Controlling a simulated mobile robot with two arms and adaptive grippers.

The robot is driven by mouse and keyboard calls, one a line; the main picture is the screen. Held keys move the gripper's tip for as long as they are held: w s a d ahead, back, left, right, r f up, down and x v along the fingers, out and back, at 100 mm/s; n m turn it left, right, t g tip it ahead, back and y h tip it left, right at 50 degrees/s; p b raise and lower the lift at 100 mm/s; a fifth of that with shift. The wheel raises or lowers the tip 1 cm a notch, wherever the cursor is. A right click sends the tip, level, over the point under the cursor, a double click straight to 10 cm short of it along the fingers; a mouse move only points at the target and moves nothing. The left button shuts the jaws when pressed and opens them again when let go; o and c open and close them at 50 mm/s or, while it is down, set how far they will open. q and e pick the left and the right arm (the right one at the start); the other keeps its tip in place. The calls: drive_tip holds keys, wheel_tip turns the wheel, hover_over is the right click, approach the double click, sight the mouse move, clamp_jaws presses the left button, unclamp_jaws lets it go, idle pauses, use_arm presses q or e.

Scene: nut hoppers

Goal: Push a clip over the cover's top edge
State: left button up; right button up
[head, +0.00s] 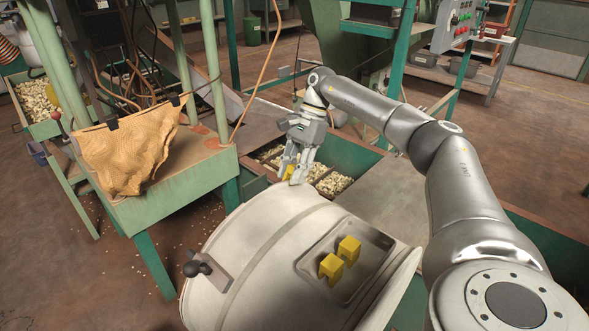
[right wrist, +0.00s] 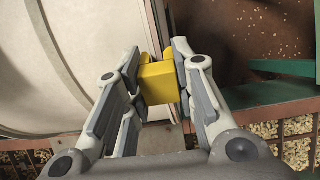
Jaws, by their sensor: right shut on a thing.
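My right gripper (head: 293,165) is shut on a yellow clip (head: 289,172) at the far edge of the large cream rounded cover (head: 245,235). In the right wrist view the clip (right wrist: 158,83) sits between the two fingers of the gripper (right wrist: 160,80), its prongs pointing away from the wrist. The cover's rim (right wrist: 115,45) passes close beside the clip's left side; I cannot tell whether the prongs straddle it. Two more yellow clips (head: 348,248) (head: 331,268) stand in a shallow grey tray (head: 372,267) on the cover. My left gripper is not in view.
A green hopper (head: 355,155) with compartments of nuts lies beyond the cover. A green stand (head: 190,160) with a tan cloth (head: 130,150) is at left. Floor (head: 530,140) is clear at right.

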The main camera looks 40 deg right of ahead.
drive_tip(key=shift+b+x, duration=0.4)
drive_tip(key=shift+x, duration=0.5)
idle(1.2)
drive_tip(key=o, duration=0.9)
drive_tip(key=shift+o, duration=0.2)
drive_tip(key=shift+r, duration=0.1)
drive_tip(key=v, duration=1.2)
drive_tip(key=shift+a, duration=0.1)
